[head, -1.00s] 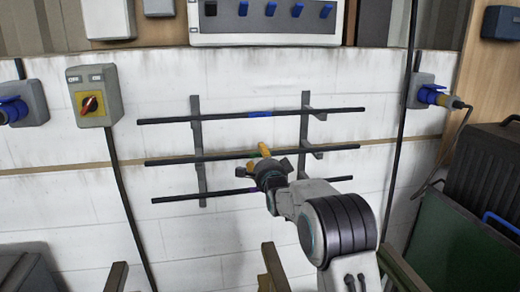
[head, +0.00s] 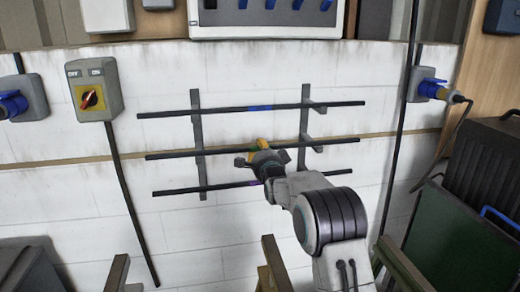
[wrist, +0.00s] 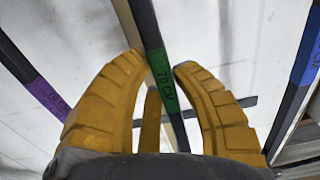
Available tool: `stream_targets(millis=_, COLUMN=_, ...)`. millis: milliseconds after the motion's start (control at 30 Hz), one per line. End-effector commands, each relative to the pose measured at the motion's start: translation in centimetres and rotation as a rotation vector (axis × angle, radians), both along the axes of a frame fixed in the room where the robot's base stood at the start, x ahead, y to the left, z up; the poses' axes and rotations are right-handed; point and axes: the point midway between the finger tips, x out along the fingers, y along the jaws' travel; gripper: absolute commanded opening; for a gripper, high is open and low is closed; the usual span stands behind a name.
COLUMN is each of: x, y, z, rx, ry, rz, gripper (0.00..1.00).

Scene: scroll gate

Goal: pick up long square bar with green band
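The bar with the green band (wrist: 160,75) is dark and runs between my gripper's yellow fingers (wrist: 157,62) in the wrist view. The fingers are open, one on each side of the bar, with small gaps showing. The band carries lettering. In the head view this bar is the middle one (head: 205,154) on the wall rack, lying level. My gripper (head: 263,144) is at its middle and hides the green band there. A bar with a blue band (head: 259,108) lies above, and a bar with a purple band (head: 253,183) lies below.
The rack has two dark uprights; the left one (head: 196,135) stands clear of my arm. The bars above and below are close to my gripper. A switch box (head: 93,90) hangs on the left wall. Dark cases (head: 485,165) stand at the right.

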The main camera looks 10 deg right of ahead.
Motion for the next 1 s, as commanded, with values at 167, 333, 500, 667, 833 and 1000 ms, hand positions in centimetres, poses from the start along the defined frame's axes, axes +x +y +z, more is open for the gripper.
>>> stream_targets(millis=167, x=0.0, y=0.0, z=0.0, rx=0.000, ry=0.000, rz=0.000, gripper=0.05)
stream_targets(millis=333, x=0.0, y=0.0, z=0.0, rx=0.000, ry=0.000, rz=0.000, gripper=0.00)
stream_targets(millis=500, x=0.0, y=0.0, z=0.8, rx=0.000, ry=-0.015, rz=0.000, gripper=0.00)
stream_targets(millis=667, x=0.0, y=0.0, z=0.8, rx=0.000, ry=-0.015, rz=0.000, gripper=0.00)
stream_targets(millis=833, x=-0.1, y=0.0, z=1.7, rx=0.000, ry=-0.017, rz=0.000, gripper=0.00)
stream_targets(millis=1000, x=-0.4, y=0.0, z=3.5, rx=0.000, ry=-0.018, rz=0.000, gripper=0.00)
